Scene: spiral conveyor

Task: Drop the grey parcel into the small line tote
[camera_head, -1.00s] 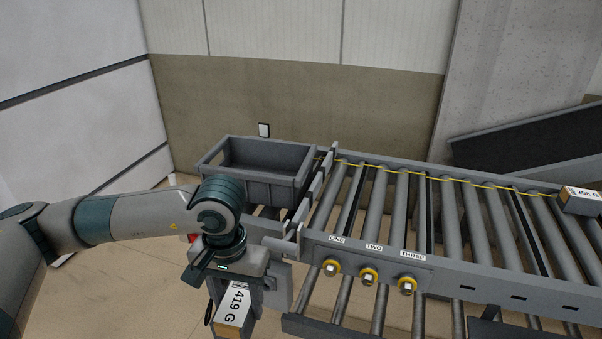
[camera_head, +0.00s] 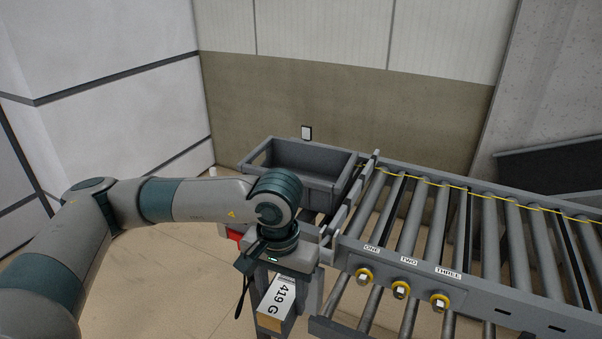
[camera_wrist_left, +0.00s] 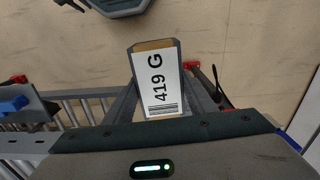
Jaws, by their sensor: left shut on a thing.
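The parcel (camera_head: 278,298) hangs below my left wrist in the head view, with a white label reading 419 G, grey edges and a brown end. My left gripper (camera_head: 285,303) is shut on it. In the left wrist view, the parcel (camera_wrist_left: 156,82) sits between the two fingers, label facing the camera. A grey open tote (camera_head: 318,188) stands behind the wrist at the conveyor's left end, and its inside looks empty where visible. The parcel is on the near side of the tote, outside it. My right gripper is out of view.
The roller conveyor (camera_head: 485,262) runs right from the tote, with a raised edge between them. Its near side carries buttons (camera_head: 401,291) labelled ONE, TWO and THREE. A dark belt (camera_head: 553,172) is at the right. Floor (camera_head: 165,270) is open at the left.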

